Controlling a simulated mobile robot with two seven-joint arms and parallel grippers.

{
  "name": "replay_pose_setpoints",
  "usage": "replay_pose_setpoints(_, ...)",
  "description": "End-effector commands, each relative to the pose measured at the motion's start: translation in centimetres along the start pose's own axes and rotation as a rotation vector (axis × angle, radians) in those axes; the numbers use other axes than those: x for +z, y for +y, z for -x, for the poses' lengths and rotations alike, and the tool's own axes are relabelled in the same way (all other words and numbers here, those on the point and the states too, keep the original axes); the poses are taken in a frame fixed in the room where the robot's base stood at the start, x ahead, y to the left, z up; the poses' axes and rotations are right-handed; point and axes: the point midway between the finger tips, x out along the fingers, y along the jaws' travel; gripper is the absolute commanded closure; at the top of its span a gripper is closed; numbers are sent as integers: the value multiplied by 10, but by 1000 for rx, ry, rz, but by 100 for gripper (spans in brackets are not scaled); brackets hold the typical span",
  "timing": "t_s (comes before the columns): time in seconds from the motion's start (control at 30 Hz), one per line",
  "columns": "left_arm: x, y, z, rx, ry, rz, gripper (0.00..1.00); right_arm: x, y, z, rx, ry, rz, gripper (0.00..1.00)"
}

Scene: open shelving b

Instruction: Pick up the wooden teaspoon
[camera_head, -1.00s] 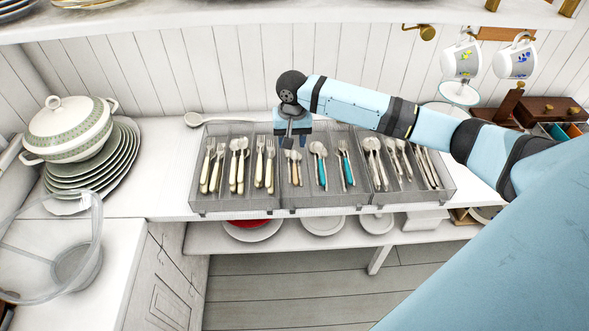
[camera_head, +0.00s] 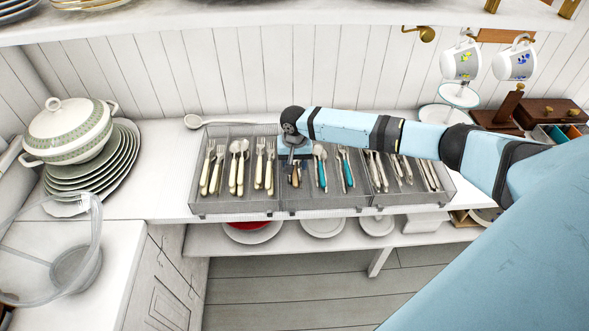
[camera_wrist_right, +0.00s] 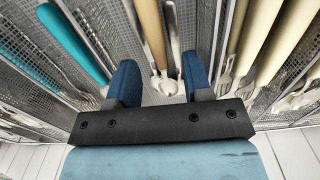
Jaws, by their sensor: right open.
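My right gripper (camera_head: 293,170) is open and reaches down into a compartment of the middle mesh cutlery tray (camera_head: 330,212). In the right wrist view its two blue fingers (camera_wrist_right: 160,82) stand apart. A light wooden handle (camera_wrist_right: 151,30), likely of the wooden teaspoon, runs in from the top of that view. Its metal end lies between the fingers beside other metal cutlery, and contact is not visible. In the head view the gripper hides most of this compartment. My left gripper is not in view.
Mesh dividers stand close on both sides of the fingers. Turquoise-handled cutlery (camera_head: 322,172) lies just right, and cream-handled cutlery (camera_head: 269,176) lies left. A tureen (camera_head: 68,132) on stacked plates stands at the left.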

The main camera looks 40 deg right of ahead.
Motion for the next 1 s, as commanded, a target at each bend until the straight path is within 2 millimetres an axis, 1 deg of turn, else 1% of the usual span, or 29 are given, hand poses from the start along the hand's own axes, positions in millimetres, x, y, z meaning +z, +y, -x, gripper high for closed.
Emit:
replay_pose_setpoints(0.03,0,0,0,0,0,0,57,1,0,-7,1,-1,0,54)
replay_pose_setpoints(0.13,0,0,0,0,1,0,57,1,0,-14,1,0,0,54)
replay_pose_setpoints(0.37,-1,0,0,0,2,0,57,1,0,-16,0,0,1,54)
replay_pose_setpoints(0.47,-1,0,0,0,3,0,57,1,0,-16,0,0,1,75)
replay_pose_setpoints(0.5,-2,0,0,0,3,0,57,1,0,-16,0,0,1,84)
replay_pose_setpoints(0.57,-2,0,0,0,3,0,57,1,0,-16,0,0,1,98)
replay_pose_setpoints(0.6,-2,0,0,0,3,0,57,1,0,-16,0,0,1,100)
replay_pose_setpoints(1.0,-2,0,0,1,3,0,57,1,0,-14,0,0,1,100)
